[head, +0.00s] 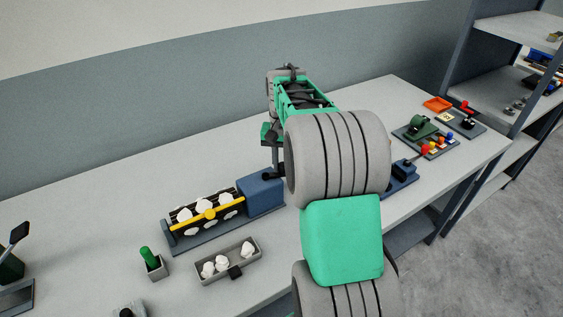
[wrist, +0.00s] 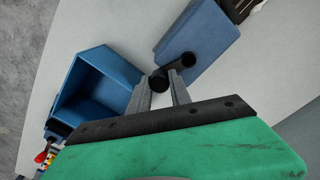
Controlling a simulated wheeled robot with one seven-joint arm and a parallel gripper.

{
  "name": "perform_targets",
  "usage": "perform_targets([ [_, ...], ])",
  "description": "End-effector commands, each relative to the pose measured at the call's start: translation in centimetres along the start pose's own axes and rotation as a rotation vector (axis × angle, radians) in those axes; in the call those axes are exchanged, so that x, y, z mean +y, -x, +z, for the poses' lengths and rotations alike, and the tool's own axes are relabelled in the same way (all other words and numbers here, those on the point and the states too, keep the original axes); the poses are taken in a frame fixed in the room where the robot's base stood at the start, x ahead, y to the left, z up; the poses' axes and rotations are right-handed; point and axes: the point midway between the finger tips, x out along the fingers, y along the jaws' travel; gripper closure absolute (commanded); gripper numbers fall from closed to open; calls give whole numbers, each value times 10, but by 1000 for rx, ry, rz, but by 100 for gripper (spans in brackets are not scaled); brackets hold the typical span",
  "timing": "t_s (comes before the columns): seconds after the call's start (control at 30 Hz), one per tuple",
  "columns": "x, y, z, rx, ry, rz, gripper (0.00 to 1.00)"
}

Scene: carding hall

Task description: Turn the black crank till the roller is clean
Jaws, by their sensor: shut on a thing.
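The roller (head: 186,222) lies in a dark frame on the bench, left of a blue housing (head: 262,193). Several white tufts sit on it, and a yellow bar (head: 209,213) crosses in front. The black crank (wrist: 188,60) is on the housing's end; in the head view its dark end (head: 270,174) shows partly beside my arm. My gripper (wrist: 162,79) points down and is shut on the crank's black knob, which sits between the fingertips. In the head view my arm hides part of the gripper. The housing also shows in the wrist view (wrist: 200,35).
A grey tray (head: 226,270) with white tufts lies in front of the roller. A green-handled item (head: 149,258) stands left of it. An open blue bin (wrist: 95,92) is close beside my gripper. Boards with coloured parts (head: 427,140) lie at the bench's right, near shelves.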

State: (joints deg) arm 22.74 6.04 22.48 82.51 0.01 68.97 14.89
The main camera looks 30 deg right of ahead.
Motion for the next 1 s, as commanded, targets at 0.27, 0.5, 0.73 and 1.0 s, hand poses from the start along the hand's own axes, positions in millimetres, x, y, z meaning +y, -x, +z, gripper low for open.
perform_targets([
  [0.27,1,0,6,-1,-111,0,100],
  [0.5,2,0,7,-1,-141,0,100],
  [0.73,2,0,7,-1,-141,0,100],
  [1.0,2,0,7,0,-141,0,61],
])
